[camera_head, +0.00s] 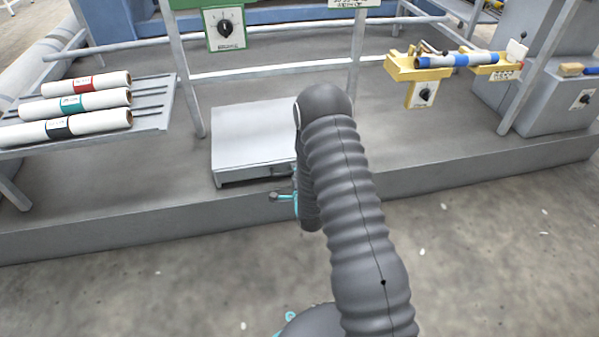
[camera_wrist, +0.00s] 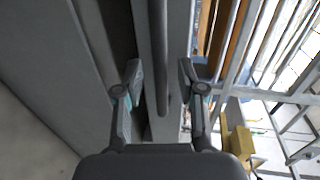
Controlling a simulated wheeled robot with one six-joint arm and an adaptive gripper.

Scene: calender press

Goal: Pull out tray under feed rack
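The tray (camera_head: 252,138) is a light grey, flat-topped, box-like unit on the grey platform, right of the feed rack (camera_head: 150,117) in the head view. A dark handle shows on its front face, partly hidden by my arm. My gripper (camera_head: 283,197) is mostly hidden behind my arm in the head view, low in front of the tray's front. In the wrist view my gripper (camera_wrist: 158,72) is open. A long grey bar (camera_wrist: 162,60), which looks like the handle, lies between the two fingers with gaps on both sides. I cannot tell whether the fingertips reach past it.
Several white rolls (camera_head: 90,100) lie on the sloped rack at left. A rail post (camera_head: 188,80) stands just left of the tray. Yellow holders (camera_head: 420,70) with a blue-banded roller are at right. The floor (camera_head: 150,290) in front of the platform edge is clear.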

